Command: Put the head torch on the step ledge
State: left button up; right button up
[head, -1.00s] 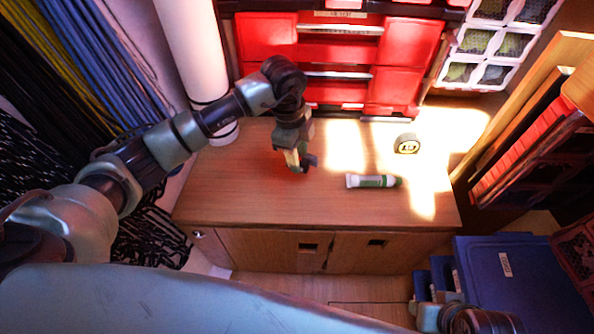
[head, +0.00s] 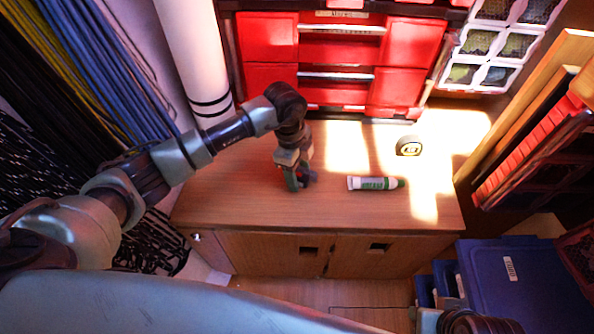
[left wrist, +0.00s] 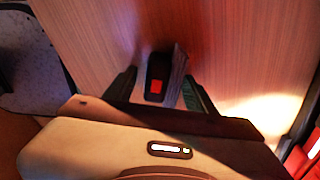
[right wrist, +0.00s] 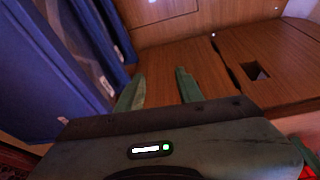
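The head torch is a small black block with a red square and a greyish strap part. In the left wrist view the head torch (left wrist: 157,78) lies between the fingers of my left gripper (left wrist: 160,80). A narrow gap shows on its left side; the strap side is close to the right finger, and contact is unclear. In the head view my left gripper (head: 298,182) is low over the wooden cabinet top (head: 235,185) and partly hides the torch. My right gripper (right wrist: 160,85) is open and empty. I cannot tell which surface is the step ledge.
A white-green tube (head: 375,183) and a round tape roll (head: 409,146) are on the cabinet top to the right. Red drawers (head: 340,55) stand behind, a white pipe (head: 195,50) at back left. Blue boxes (head: 510,280) are at lower right. The cabinet top's left part is clear.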

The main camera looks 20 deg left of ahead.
pick_arm(q)
jog(key=r, duration=0.2)
jog(key=r+p, duration=0.1)
jog(key=r, duration=0.1)
jog(key=a+r+p, duration=0.1)
jog(key=r, duration=0.1)
jog(key=shift+w+r, duration=0.1)
jog(key=shift+r, duration=0.3)
jog(key=r, duration=0.3)
jog(key=r+p, duration=0.1)
jog(key=r, duration=0.1)
jog(key=shift+a+r, duration=0.25)
jog(key=shift+a, duration=0.1)
pick_arm(e)
jog(key=x, duration=0.4)
jog(key=shift+w+d+f, duration=0.1)
jog(key=shift+d+f, duration=0.05)
jog(key=shift+f, duration=0.1)
jog(key=shift+a+r, duration=0.1)
jog(key=shift+a, duration=0.15)
